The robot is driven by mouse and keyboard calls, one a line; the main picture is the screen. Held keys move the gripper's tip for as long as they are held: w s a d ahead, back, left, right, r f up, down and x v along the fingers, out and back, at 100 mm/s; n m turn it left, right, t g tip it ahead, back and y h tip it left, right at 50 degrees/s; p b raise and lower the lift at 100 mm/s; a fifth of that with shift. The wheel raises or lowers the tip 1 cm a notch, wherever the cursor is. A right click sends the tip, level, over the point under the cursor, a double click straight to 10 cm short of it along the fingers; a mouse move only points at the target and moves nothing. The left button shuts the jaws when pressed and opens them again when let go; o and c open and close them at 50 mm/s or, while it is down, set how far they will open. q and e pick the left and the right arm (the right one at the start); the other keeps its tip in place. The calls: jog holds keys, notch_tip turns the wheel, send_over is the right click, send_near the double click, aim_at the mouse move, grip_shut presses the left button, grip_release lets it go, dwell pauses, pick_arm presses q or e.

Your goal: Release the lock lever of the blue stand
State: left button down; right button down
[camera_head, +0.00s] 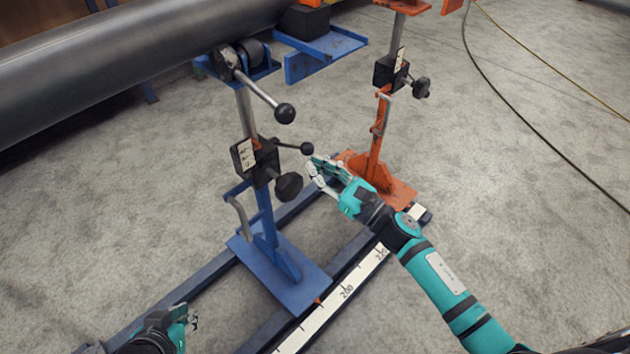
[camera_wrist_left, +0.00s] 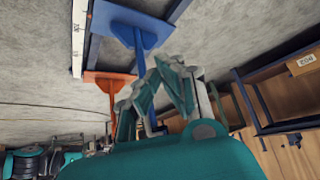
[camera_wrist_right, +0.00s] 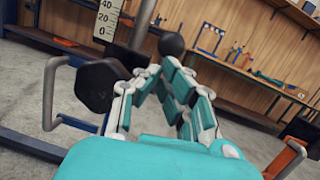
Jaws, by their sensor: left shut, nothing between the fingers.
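The blue stand (camera_head: 265,215) stands left of centre, with a black clamp block (camera_head: 254,160) on its post. Its lock lever (camera_head: 292,146) sticks out to the right from the block and ends in a black ball. A black knob (camera_head: 289,187) sits below it. My right gripper (camera_head: 314,165) is just below and right of the ball, fingers drawn together and empty; I cannot tell if they touch it. In the right wrist view the ball (camera_wrist_right: 171,44) shows just beyond the fingertips. My left gripper (camera_head: 192,318) is shut and empty, low at the left, away from the stand.
A longer ball-ended handle (camera_head: 258,92) hangs above the lever from the stand's roller head. A large grey pipe (camera_head: 120,60) lies across the top left. An orange stand (camera_head: 378,140) is behind my right gripper. A scale rail (camera_head: 345,292) runs along the floor.

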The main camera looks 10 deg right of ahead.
pick_arm(q)
jog(key=s+a+g+y+p, duration=0.1)
jog(key=s+a+g+p, duration=0.1)
jog(key=s+g, duration=0.2)
jog(key=s, duration=0.3)
jog(key=shift+f, duration=0.4)
pick_arm(e)
jog(key=shift+r, duration=0.55)
pick_arm(q)
jog(key=shift+r, duration=0.1)
pick_arm(e)
jog(key=shift+w+a+r, duration=0.1)
